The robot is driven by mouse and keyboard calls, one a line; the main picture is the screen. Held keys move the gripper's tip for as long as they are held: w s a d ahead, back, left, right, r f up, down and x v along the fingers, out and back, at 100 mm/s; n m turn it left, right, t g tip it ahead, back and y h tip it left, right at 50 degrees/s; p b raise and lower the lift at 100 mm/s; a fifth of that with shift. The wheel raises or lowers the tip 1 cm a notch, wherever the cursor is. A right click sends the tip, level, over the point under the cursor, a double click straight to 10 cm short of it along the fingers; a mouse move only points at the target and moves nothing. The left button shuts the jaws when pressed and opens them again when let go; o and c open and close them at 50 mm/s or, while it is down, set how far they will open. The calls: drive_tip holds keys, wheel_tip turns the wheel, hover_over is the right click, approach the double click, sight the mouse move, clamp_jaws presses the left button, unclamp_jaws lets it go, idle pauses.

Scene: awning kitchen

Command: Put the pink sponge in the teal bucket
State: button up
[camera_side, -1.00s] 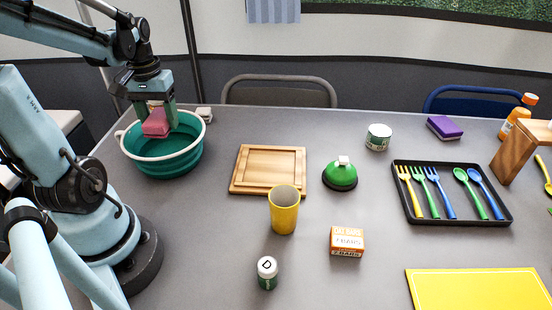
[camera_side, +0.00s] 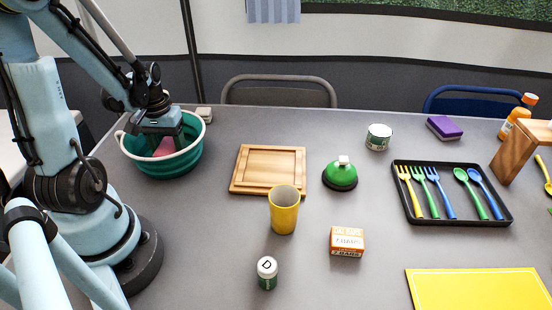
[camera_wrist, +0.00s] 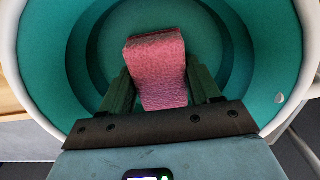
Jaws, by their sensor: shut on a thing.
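The teal bucket (camera_side: 182,163) with a white rim stands at the left end of the table. My gripper (camera_side: 164,143) is lowered into its mouth, shut on the pink sponge (camera_side: 165,147). In the wrist view the sponge (camera_wrist: 156,68) sits between the two dark green fingers of my gripper (camera_wrist: 160,88), with the inside of the bucket (camera_wrist: 86,45) all around it. The sponge is inside the rim; I cannot tell whether it touches the bottom. In the side view the gripper and bucket wall hide part of it.
A small pale block (camera_side: 204,113) is close behind the bucket. A wooden board (camera_side: 268,170), a yellow cup (camera_side: 284,210) and a green bell-like object (camera_side: 340,175) stand to the right. A black cutlery tray (camera_side: 452,215) and purple sponge (camera_side: 445,127) are farther right.

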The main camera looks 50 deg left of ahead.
sight(168, 146)
drive_tip(key=shift+f, duration=0.15)
drive_tip(key=o, duration=1)
wheel_tip(168, 146, up, 12)
drive_tip(key=w+d+m+t, duration=0.2)
drive_tip(key=w+d+m, duration=0.1)
drive_tip(key=d, duration=0.4)
drive_tip(key=w+d+m+t, duration=0.2)
drive_tip(key=w+d+m, duration=0.1)
drive_tip(key=d, duration=0.4)
drive_tip(key=w+d+r+m+t, duration=0.1)
drive_tip(key=w+d+m+t, duration=0.1)
drive_tip(key=d, duration=0.5)
drive_tip(key=shift+w+m+t, duration=0.4)
drive_tip(key=shift+m+t, duration=0.1)
drive_tip(key=shift+t, duration=0.1)
drive_tip(key=shift+a, duration=0.1)
